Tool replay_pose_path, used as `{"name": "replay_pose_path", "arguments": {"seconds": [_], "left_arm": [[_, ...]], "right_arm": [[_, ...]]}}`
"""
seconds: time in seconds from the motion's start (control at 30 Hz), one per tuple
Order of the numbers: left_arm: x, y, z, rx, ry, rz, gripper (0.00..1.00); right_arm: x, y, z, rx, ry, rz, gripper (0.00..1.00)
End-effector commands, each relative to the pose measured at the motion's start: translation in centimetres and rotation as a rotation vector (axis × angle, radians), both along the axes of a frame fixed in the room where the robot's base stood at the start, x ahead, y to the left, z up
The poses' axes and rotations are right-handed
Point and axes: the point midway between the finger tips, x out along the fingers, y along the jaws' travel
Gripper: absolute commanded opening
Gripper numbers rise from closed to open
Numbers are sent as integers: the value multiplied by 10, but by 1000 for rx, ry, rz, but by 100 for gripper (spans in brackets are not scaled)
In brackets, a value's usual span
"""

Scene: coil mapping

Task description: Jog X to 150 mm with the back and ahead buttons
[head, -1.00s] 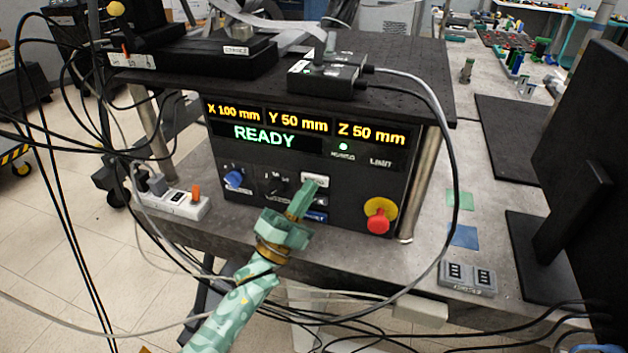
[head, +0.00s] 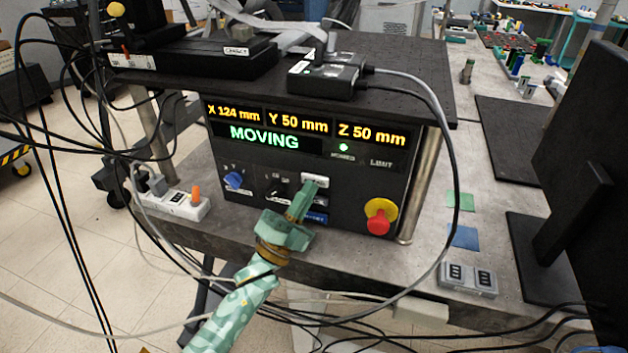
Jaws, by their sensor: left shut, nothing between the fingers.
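The black control box (head: 350,215) stands under a raised shelf. Its display (head: 268,130) reads X 124 mm, Y 50 mm, Z 50 mm and MOVING. A blue selector knob (head: 234,179) and a black knob (head: 277,188) sit at the lower left of the panel. A column of buttons is right of them: a white top button (head: 315,180), and a blue bottom one (head: 316,217). My left gripper (head: 309,188) is shut and empty, its fingertips at the white top button and covering part of the column. My right gripper is not in view.
A red stop button on a yellow ring (head: 378,218) sits at the panel's right. A green lamp (head: 343,147) is lit beside LIMIT. A grey cable loops past the box's right side. A power strip (head: 178,203) lies at left, a monitor (head: 570,190) stands at right.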

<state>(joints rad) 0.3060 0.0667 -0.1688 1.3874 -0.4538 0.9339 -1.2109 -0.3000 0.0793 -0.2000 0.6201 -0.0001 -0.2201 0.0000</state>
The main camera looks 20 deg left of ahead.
Motion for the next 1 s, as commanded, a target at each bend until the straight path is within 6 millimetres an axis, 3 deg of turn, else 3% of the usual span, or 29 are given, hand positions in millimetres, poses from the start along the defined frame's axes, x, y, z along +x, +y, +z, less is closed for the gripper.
{"name": "replay_pose_path", "arguments": {"seconds": [0.53, 1.0], "left_arm": [[-12, 0, 1, 1, -2, 0, 0], [-55, 2, 2, 0, -1, -1, 0]], "right_arm": [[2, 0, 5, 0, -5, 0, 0], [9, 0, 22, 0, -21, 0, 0]]}}
